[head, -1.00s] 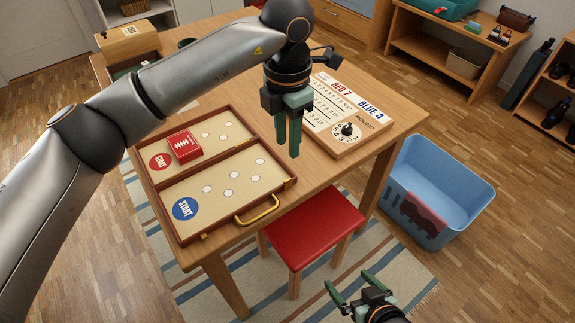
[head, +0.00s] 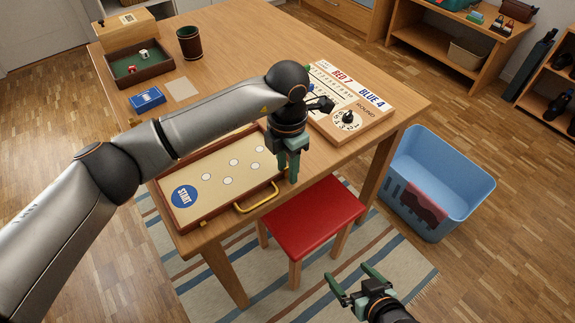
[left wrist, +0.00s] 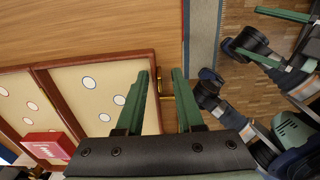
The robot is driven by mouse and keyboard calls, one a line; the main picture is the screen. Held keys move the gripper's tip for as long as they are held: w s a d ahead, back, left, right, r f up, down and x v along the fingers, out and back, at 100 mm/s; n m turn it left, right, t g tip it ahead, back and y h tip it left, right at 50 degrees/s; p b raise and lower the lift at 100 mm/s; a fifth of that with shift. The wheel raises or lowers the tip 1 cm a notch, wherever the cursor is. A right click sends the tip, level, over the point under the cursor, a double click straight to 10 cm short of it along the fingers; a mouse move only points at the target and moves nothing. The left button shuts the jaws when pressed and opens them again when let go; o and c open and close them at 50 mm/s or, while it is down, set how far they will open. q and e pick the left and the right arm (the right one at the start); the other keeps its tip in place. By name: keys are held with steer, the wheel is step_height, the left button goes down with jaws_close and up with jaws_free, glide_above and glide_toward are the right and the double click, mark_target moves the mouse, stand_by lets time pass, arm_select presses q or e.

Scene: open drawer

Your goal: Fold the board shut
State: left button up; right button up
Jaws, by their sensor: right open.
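The board (head: 245,188) is a wooden-framed folding case lying open and flat near the table's front edge. Its near half shows a blue START disc and white spots; my left arm hides most of the far half. A yellow handle (head: 256,201) sticks out from its near side. My left gripper (head: 289,180) points down at the board's right front corner. In the left wrist view its fingers (left wrist: 162,72) are open, with the handle (left wrist: 166,98) between or just beneath them. A red card box (left wrist: 48,145) lies on the far half. My right gripper (head: 356,282) is open and empty, low beyond the table edge.
A scoreboard (head: 350,117) lies right of the board. A blue box (head: 147,99), dice tray (head: 138,68) and dark cup (head: 190,43) stand further back. A red stool (head: 305,217) and blue crate (head: 435,185) stand in front of and right of the table.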

arm_select(q)
jaws_close()
steer(key=shift+d, duration=0.1)
stand_by(1.2)
